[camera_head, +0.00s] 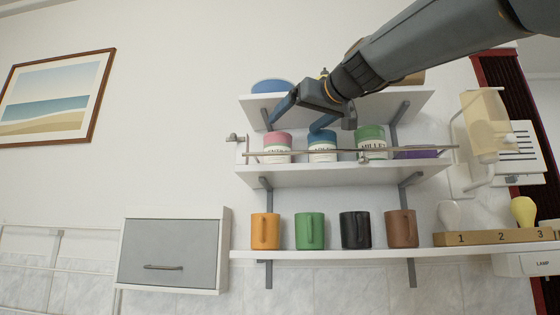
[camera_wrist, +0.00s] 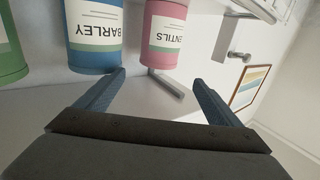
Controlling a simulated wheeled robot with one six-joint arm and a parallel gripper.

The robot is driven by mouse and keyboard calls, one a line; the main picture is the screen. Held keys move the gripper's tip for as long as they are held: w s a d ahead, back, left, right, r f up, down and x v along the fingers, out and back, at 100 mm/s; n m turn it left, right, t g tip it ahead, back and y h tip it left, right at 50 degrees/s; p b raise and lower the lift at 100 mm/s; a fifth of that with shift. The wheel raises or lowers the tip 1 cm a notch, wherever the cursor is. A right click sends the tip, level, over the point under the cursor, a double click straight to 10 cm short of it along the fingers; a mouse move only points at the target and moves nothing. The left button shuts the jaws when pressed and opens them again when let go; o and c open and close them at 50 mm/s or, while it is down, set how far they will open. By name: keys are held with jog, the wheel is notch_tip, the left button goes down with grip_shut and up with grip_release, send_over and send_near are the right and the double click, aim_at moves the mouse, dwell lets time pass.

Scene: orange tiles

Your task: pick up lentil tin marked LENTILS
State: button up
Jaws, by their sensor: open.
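The pink lentil tin (camera_head: 277,140) stands at the left end of the middle shelf, behind a thin rail, its label partly covered in the head view. In the wrist view, the pink tin (camera_wrist: 167,28) appears upside down with "ENTILS" readable. My gripper (camera_head: 296,118) is open and empty, above and in front of the middle shelf's tins. In the wrist view, my gripper's (camera_wrist: 160,80) blue fingers are spread, with the pink tin beyond the gap between them and apart from them.
The blue BARLEY tin (camera_wrist: 95,38) stands close beside the lentil tin, near one finger in the wrist view. A green MILLET tin (camera_head: 370,139) is farther right. The rail (camera_head: 340,152) runs along the shelf front. The upper shelf (camera_head: 255,103) overhangs. Several mugs stand below.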

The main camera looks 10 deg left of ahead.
aim_at(278, 137)
jog(key=shift+p+x, duration=3.45)
jog(key=shift+x, duration=2.65)
jog(key=shift+w+d+f, duration=0.1)
jog(key=shift+d+f, duration=0.05)
jog(key=shift+f, duration=0.05)
jog(key=c, duration=1.9)
jog(key=shift+r, duration=0.3)
